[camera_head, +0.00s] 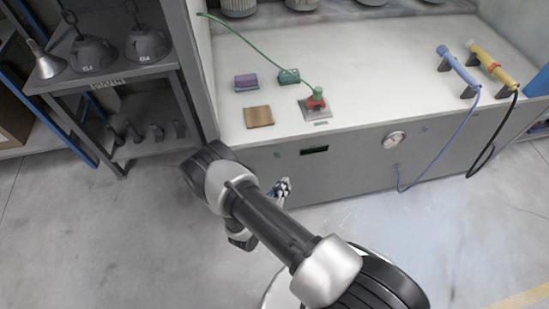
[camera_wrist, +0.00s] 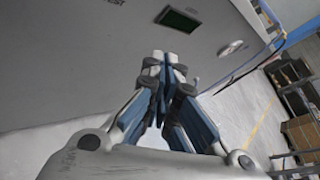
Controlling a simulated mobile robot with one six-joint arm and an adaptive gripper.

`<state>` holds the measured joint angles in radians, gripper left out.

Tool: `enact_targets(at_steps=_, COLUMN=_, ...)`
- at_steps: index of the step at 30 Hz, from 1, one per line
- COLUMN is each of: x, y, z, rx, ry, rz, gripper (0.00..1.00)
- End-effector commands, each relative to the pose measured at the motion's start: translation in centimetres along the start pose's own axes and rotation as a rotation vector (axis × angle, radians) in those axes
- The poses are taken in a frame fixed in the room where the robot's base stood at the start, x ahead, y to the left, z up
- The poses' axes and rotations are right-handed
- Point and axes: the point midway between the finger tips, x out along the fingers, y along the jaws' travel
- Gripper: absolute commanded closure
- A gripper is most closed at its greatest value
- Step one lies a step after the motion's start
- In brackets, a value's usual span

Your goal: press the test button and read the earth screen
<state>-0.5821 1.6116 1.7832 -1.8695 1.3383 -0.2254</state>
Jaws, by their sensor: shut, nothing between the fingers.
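The earth screen (camera_head: 314,150) is a small dark rectangle on the grey front panel of the bench. In the wrist view the screen (camera_wrist: 180,19) is dark green, with no readable text on it. A small green button (camera_head: 277,154) sits to its left on the panel; I cannot make it out in the wrist view. My gripper (camera_head: 283,184) is in front of the panel, below the screen and button. In the wrist view its fingers (camera_wrist: 165,60) are together and empty, pointing toward the panel, apart from the screen.
A round gauge (camera_head: 394,140) is on the panel to the right. A dark shelf (camera_head: 110,80) stands left. A blue cable (camera_head: 437,160) hangs at right.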

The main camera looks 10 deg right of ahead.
Motion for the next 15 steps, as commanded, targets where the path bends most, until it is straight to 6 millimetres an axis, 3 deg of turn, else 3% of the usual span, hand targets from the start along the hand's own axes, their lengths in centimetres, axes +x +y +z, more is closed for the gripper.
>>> enact_targets(at_steps=15, x=0.52, y=0.51, z=0.2, rx=0.0, ry=-0.001, rz=0.003, gripper=1.0)
